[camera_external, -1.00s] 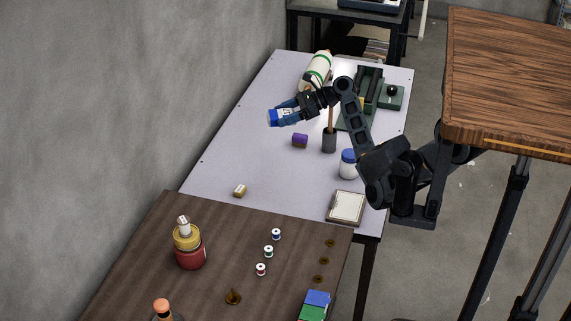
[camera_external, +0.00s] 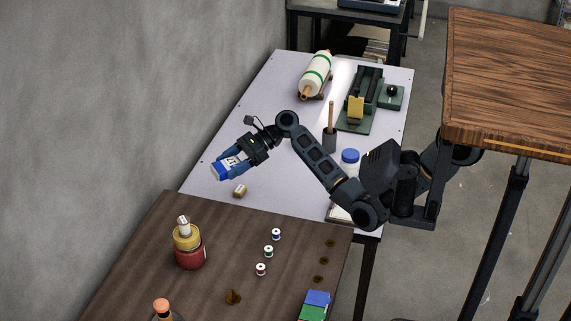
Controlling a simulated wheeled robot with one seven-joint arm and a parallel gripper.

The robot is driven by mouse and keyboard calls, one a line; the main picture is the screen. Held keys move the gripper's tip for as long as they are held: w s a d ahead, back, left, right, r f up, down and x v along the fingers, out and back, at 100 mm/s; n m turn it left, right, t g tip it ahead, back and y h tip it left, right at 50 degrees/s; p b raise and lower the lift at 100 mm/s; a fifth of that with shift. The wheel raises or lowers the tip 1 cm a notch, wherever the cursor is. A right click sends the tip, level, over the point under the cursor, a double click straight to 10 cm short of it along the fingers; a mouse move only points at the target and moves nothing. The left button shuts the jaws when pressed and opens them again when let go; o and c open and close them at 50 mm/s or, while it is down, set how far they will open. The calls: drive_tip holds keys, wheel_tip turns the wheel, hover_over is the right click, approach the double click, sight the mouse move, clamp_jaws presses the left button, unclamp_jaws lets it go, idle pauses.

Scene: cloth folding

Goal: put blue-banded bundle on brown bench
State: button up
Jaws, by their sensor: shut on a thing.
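My gripper (camera_external: 231,163) is shut on a blue and white bundle (camera_external: 220,172), which I take to be the blue-banded bundle. It holds the bundle in the air, in the picture over the left edge of the pale table (camera_external: 222,140); the height is hard to judge. The fingers cover part of the bundle. The brown bench (camera_external: 140,245) stands at the lower left, nearer the camera, below and to the left of the gripper in the picture.
A small cream block (camera_external: 240,191) lies near the pale table's front edge. The bench's middle left is clear.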

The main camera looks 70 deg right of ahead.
drive_tip(key=shift+f, duration=0.35)
hover_over(204, 218)
wheel_tip(204, 218, down, 7)
drive_tip(key=shift+b, duration=0.35)
drive_tip(key=shift+f, duration=1.95)
drive_tip(key=shift+f, duration=0.2)
drive_tip(key=o, duration=1)
drive_tip(key=shift+o, duration=0.2)
drive_tip(key=shift+r, duration=0.1)
